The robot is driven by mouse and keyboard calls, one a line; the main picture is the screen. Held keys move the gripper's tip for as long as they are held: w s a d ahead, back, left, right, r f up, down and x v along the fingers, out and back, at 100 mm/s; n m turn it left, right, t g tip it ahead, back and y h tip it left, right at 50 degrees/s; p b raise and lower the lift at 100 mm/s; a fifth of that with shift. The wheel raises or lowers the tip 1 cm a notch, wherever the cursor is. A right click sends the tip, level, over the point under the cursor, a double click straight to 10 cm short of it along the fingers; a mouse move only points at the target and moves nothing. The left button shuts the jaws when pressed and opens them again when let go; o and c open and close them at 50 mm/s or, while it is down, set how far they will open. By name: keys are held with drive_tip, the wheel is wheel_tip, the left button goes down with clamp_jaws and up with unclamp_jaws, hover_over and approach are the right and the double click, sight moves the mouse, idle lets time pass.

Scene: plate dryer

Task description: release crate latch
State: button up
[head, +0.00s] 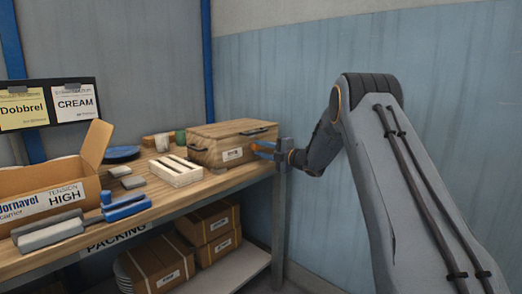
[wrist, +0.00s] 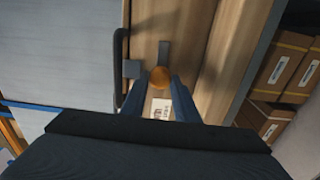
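The crate is a wooden box (head: 212,150) with a flat lid and dark handles, at the far right end of the bench. A grey metal latch bar (wrist: 164,50) runs down its side in the wrist view, ending at an orange knob (wrist: 159,77). My gripper (head: 256,149) reaches in from the right, at the crate's right end. In the wrist view its two dark fingers (wrist: 160,84) stand apart on either side of the knob. Whether either finger touches the knob is not clear.
A dark handle (wrist: 120,75) and a small grey block (wrist: 131,69) lie just left of the latch. A white slatted block (head: 175,171), cups and an open carton (head: 45,190) share the bench. Brown boxes (head: 212,222) sit on the shelf below.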

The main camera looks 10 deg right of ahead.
drive_tip(key=o, duration=0.4)
drive_tip(key=shift+d, duration=0.1)
drive_tip(key=v, duration=0.7)
drive_tip(key=shift+s+d, duration=0.2)
drive_tip(key=shift+s, duration=0.1)
drive_tip(key=shift+r, duration=0.1)
